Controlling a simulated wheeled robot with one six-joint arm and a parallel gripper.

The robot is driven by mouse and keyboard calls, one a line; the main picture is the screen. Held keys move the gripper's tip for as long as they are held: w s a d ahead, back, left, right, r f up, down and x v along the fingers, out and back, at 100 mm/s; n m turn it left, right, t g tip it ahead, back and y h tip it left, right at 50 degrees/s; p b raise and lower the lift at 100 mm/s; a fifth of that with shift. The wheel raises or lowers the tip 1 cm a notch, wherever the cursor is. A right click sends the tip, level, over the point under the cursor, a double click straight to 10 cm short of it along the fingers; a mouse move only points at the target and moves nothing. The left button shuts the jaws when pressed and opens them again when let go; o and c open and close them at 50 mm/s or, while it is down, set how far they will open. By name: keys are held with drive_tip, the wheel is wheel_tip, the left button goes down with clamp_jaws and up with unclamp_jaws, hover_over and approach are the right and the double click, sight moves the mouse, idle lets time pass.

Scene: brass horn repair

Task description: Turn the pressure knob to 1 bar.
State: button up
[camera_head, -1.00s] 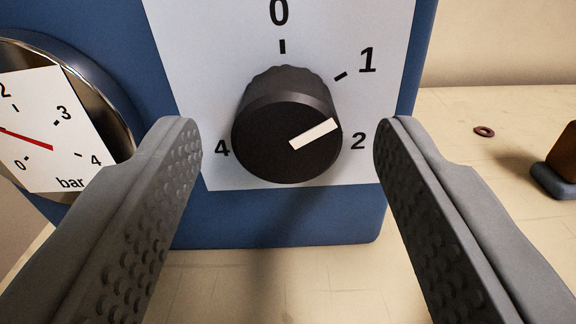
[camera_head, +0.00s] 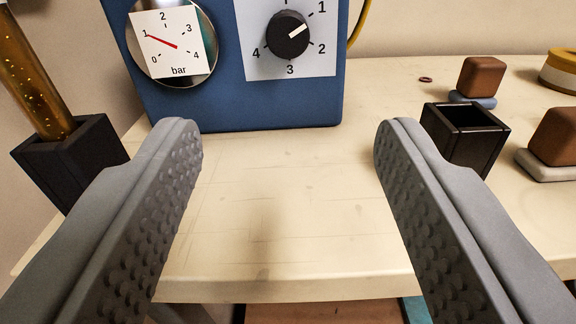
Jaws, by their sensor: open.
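The black pressure knob (camera_head: 283,42) sits on a white dial plate (camera_head: 262,67) on the front of a blue box (camera_head: 240,112). Its white pointer mark aims up and right, roughly toward the 1. The 2, 3 and 4 also show on the plate; its top is cut off by the frame. A round pressure gauge (camera_head: 170,62) to the left has its red needle at about 1 bar. My gripper (camera_head: 288,128) is open and empty. It is back from the knob, with its fingers wide apart below it in the picture.
A black holder (camera_head: 70,160) with an amber tube stands at the left. At the right are an open black box (camera_head: 465,140), brown blocks (camera_head: 482,76) on pads, a small ring (camera_head: 426,79) and a yellow roll (camera_head: 560,72). The middle of the table (camera_head: 270,200) is clear.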

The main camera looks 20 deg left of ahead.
drive_tip(key=shift+v, duration=1.05)
drive_tip(key=s+a+r+m+h, duration=0.1)
drive_tip(key=s+a+r+h, duration=0.1)
drive_tip(key=s+r, duration=0.5)
drive_tip(key=s+a+r+m+h, duration=0.1)
drive_tip(key=s+a+r+h, duration=0.2)
drive_tip(key=s+r, duration=0.5)
drive_tip(key=s, duration=0.5)
drive_tip(key=shift+s+a+r+m+h, duration=0.2)
drive_tip(key=shift+a+m+h, duration=0.1)
drive_tip(key=shift+m, duration=0.1)
drive_tip(key=shift+c, duration=0.2)
